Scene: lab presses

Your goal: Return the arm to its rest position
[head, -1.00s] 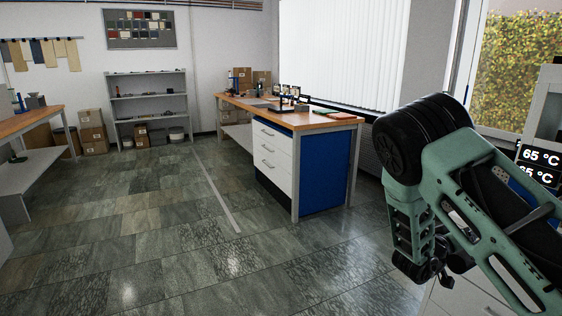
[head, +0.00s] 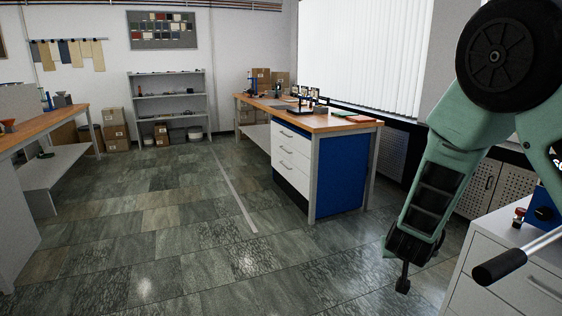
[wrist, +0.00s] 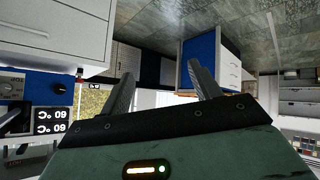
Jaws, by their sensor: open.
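My green arm fills the right side of the head view, with a large black wheel-like joint at the top. Its lower part hangs down in front of the floor, and my gripper (head: 403,280) is at its low end, seen small and edge-on. In the wrist view my gripper (wrist: 160,78) shows two dark fingers spread apart with nothing between them. The wrist view is upside down. No object is held.
A white drawer cabinet (head: 515,270) stands close at the right, with a black-handled lever (head: 500,266) and a blue box (head: 543,207) above it. A blue-and-white workbench (head: 345,172) stands beyond. Open tiled floor (head: 200,240) lies at centre. Another bench (head: 65,170) is at left.

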